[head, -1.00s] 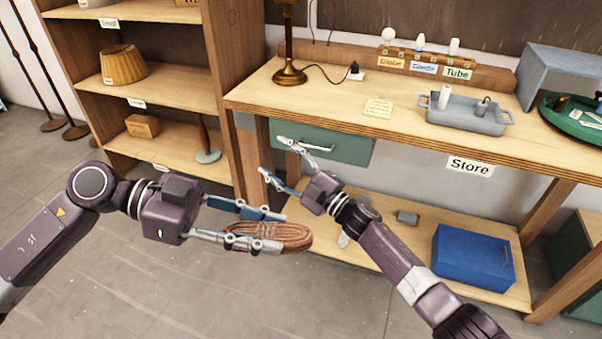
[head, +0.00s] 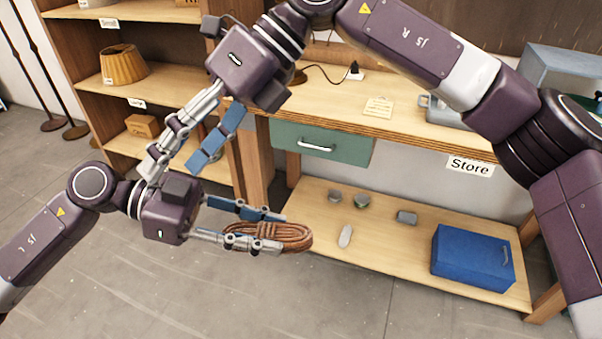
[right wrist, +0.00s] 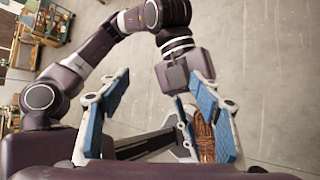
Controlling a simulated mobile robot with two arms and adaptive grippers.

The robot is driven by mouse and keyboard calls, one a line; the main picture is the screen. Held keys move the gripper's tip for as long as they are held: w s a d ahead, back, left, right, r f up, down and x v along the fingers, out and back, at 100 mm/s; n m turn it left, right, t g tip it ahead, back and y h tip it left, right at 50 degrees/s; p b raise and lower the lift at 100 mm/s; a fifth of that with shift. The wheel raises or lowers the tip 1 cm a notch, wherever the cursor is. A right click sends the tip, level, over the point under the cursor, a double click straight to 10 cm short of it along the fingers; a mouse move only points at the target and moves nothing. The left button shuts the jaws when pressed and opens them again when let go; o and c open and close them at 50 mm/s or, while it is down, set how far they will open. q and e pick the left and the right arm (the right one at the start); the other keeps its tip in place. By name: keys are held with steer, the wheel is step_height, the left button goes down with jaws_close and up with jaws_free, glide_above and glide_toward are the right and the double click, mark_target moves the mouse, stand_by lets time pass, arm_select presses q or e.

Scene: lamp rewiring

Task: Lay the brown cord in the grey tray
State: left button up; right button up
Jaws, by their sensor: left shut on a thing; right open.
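The brown cord (head: 296,238) is a bundled coil, held in the air over the floor in front of the bench. My left gripper (head: 270,232) is shut on it; the cord also shows in the right wrist view (right wrist: 204,138). My right gripper (head: 172,167) is open and empty, pointing down just above my left wrist and left of the cord. The grey tray (head: 437,112) is on the bench top at the right. My right arm hides most of it, so its contents cannot be seen.
The workbench top (head: 345,108) has a paper note (head: 379,107) and a plug (head: 354,71). Below are a green drawer (head: 345,148) and a low shelf with a blue box (head: 472,258). A shelf unit (head: 165,85) with a lampshade (head: 123,64) stands at the left.

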steer(key=s+d+f+n+t+h, duration=0.1)
steer(key=d+f+t+h, duration=0.1)
steer(key=d+h, duration=0.35)
steer(key=t+h, duration=0.2)
steer(key=h, duration=0.1)
glide_above(302, 234)
step_height(302, 234, down, 12)
steer(key=shift+r, duration=0.1)
steer(key=c, duration=1.2)
arm_select(q)
steer(key=o, duration=1.3)
arm_select(e)
steer(key=shift+c, duration=0.3)
